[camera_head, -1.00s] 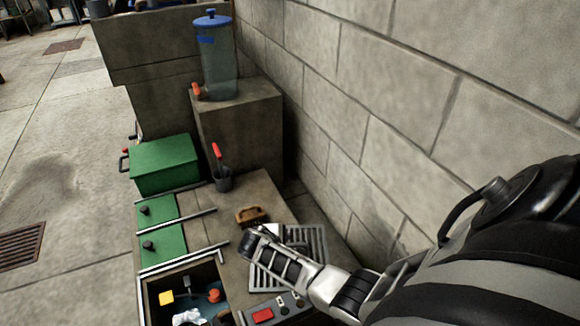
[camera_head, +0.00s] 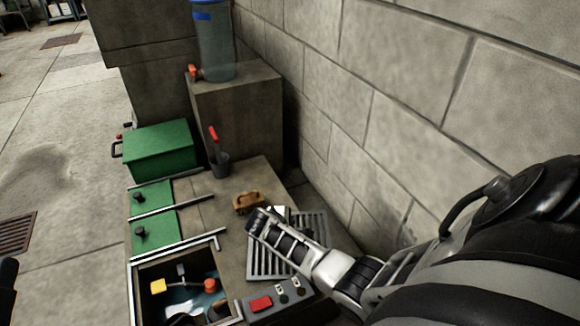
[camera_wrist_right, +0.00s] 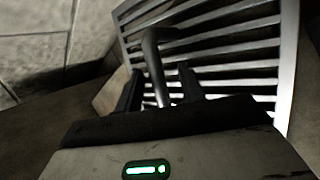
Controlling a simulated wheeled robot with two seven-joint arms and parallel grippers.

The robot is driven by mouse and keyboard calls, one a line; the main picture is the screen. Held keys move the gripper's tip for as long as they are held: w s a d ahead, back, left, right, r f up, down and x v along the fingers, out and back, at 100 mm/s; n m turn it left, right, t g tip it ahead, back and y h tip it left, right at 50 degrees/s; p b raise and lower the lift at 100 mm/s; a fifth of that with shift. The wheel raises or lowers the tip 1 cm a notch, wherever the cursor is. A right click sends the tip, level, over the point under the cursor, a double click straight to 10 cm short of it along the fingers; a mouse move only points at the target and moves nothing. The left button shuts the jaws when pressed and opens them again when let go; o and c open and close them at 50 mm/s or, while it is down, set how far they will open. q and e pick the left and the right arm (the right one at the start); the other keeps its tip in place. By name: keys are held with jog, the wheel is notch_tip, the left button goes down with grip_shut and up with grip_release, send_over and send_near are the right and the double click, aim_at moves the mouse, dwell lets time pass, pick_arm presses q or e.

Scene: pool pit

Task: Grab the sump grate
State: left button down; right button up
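The sump grate (camera_head: 314,222) is a pale slatted metal grate on the stone counter, partly hidden under my right forearm. In the right wrist view the grate (camera_wrist_right: 235,65) fills the upper part, with a bar-like handle (camera_wrist_right: 154,58) standing out from it. My right gripper (camera_wrist_right: 158,88) has its two dark fingers apart, one on each side of the handle, with gaps visible. In the head view my right gripper (camera_head: 258,218) is over the left part of the grate, its fingers hard to make out. My left gripper is not clearly seen.
A brown brush (camera_head: 248,202) lies just behind the right hand. An open pit (camera_head: 140,288) with floating items is at the front left, beside a button panel (camera_head: 264,303). A block wall (camera_head: 400,120) bounds the right. A green box (camera_head: 160,150) stands farther back.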

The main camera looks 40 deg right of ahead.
grip_shut()
jog(key=shift+a, duration=0.1)
dwell(1.1)
